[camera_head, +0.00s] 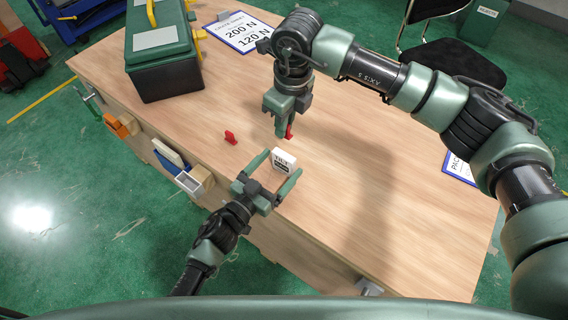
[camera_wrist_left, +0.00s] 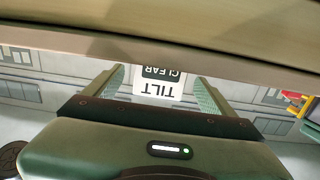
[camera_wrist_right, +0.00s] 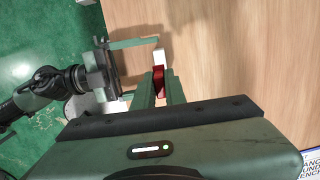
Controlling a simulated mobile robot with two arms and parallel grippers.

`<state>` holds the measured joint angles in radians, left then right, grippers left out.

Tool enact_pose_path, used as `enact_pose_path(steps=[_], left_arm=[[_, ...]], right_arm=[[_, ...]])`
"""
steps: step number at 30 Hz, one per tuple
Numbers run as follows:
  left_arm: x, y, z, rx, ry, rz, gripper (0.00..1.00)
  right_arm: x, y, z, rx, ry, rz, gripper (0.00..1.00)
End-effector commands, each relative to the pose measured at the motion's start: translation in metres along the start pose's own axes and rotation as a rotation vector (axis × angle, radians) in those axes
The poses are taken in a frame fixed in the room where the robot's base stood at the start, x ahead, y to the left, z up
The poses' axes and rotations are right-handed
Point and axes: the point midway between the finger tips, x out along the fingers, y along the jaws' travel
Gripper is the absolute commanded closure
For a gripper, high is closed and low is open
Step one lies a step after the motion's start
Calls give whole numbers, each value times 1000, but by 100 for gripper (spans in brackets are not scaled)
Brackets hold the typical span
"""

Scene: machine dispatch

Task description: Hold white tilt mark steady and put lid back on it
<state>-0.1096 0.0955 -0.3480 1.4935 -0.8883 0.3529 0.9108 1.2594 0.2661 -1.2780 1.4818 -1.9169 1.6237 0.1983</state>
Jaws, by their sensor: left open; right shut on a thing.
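The white tilt mark (camera_head: 284,161) stands upright on the wooden table near its front edge. My left gripper (camera_head: 275,170) is open, its fingers reaching along either side of the mark. The left wrist view shows the mark (camera_wrist_left: 158,82) between the fingers, its TILT CLEAR label upside down. Whether the fingers touch it I cannot tell. My right gripper (camera_head: 284,128) points down above the table, behind the mark, shut on a small red piece (camera_wrist_right: 159,82), likely the lid. The red piece is apart from the mark in the head view. The mark's top is partly hidden in the left wrist view.
Another red piece (camera_head: 230,137) is on the table to the left of the mark. A green toolbox (camera_head: 160,75) and a clipboard sign (camera_head: 238,30) are at the back left. Holders with tools hang along the front left edge. The table's right side is mostly clear.

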Motion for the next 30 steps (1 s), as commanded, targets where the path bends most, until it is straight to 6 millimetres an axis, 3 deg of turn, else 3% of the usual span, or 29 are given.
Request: enact_pose_path(steps=[6, 17, 20, 27, 30], left_arm=[[23, 0, 0, -1, 0, -1, 15], [27, 0, 0, -1, -1, 0, 15], [26, 0, 0, -1, -1, 0, 37], [26, 0, 0, -1, -1, 0, 100], [26, 0, 0, -1, -1, 0, 100]], right_arm=[[0, 0, 0, 0, 0, 0, 100], [0, 0, 0, 0, 0, 0, 100], [0, 0, 0, 0, 0, 0, 100], [0, 0, 0, 0, 0, 0, 100], [0, 0, 0, 0, 0, 0, 100]])
